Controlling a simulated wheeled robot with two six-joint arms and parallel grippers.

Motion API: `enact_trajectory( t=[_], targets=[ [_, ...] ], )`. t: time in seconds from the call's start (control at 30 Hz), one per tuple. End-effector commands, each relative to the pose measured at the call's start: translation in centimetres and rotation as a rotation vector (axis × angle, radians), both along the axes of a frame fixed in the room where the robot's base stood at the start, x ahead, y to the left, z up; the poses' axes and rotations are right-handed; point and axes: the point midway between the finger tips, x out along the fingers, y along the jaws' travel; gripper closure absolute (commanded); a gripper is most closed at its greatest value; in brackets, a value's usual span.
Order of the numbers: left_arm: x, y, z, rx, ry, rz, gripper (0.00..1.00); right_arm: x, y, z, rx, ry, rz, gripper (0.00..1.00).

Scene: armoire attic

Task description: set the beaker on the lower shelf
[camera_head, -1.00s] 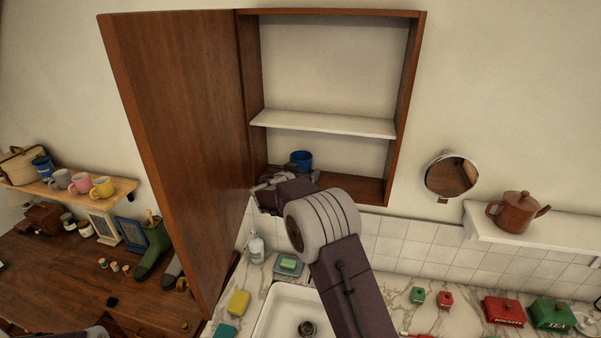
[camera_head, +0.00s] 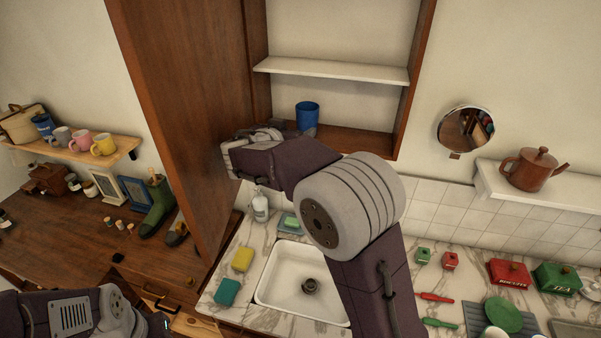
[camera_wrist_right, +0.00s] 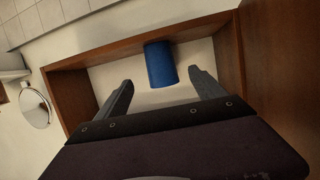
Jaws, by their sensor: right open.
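The beaker is a blue cup (camera_head: 307,113) standing upright on the bottom board of the open wooden cabinet, below its white shelf (camera_head: 335,71). It also shows in the right wrist view (camera_wrist_right: 159,66), just beyond the fingertips. My right gripper (camera_wrist_right: 161,79) is open and empty, with its two fingers apart and pointing toward the beaker. In the head view my right wrist is in front of the cabinet, left of and below the beaker, and mostly hides the fingers. My left arm shows at the bottom left; its fingers are out of view.
The tall cabinet door (camera_head: 175,110) stands open on the left, close to my right wrist. The cabinet's right side wall (camera_head: 412,85) bounds the opening. Below are a white sink (camera_head: 285,292) and a marble counter. A teapot (camera_head: 533,170) stands on a wall shelf at right.

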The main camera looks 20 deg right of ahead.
Motion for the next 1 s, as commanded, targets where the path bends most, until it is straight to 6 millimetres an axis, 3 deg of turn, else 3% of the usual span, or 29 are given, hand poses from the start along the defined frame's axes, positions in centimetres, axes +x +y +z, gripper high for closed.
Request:
enact_trajectory(
  t=[0.13, 0.17, 0.23, 0.27, 0.3, 0.4, 0.5, 0.6, 0.7, 1.0],
  targets=[
    [0.0, 0.0, 0.0, 0.0, 0.0, 0.0, 0.64, -0.4, -0.2, -0.7, 0.001, 0.032, 0.001, 0.21],
    [0.0, 0.0, 0.0, 0.0, 0.0, 0.0, 0.64, -0.8, -0.5, -1.6, 0.004, 0.071, 0.002, 0.21],
    [0.0, 0.0, 0.0, 0.0, 0.0, 0.0, 0.64, -3.2, -1.2, -5.4, 0.018, 0.243, 0.019, 0.21],
    [0.0, 0.0, 0.0, 0.0, 0.0, 0.0, 0.64, -4.8, -1.4, -7.7, 0.033, 0.347, 0.037, 0.21],
    [0.0, 0.0, 0.0, 0.0, 0.0, 0.0, 0.64, -7.7, -1.5, -11.2, 0.065, 0.504, 0.077, 0.21],
    [0.0, 0.0, 0.0, 0.0, 0.0, 0.0, 0.64, -15.9, -0.1, -18.8, 0.192, 0.852, 0.242, 0.21],
    [0.0, 0.0, 0.0, 0.0, 0.0, 0.0, 0.64, -22.7, 2.5, -23.1, 0.326, 1.029, 0.425, 0.21],
    [0.0, 0.0, 0.0, 0.0, 0.0, 0.0, 0.64, -26.9, 4.6, -25.2, 0.414, 1.086, 0.556, 0.21],
    [0.0, 0.0, 0.0, 0.0, 0.0, 0.0, 0.64, -28.9, 5.7, -26.1, 0.455, 1.095, 0.624, 0.21],
    [0.0, 0.0, 0.0, 0.0, 0.0, 0.0, 0.64, -29.6, 6.1, -26.3, 0.465, 1.098, 0.651, 0.21]
  ],
)
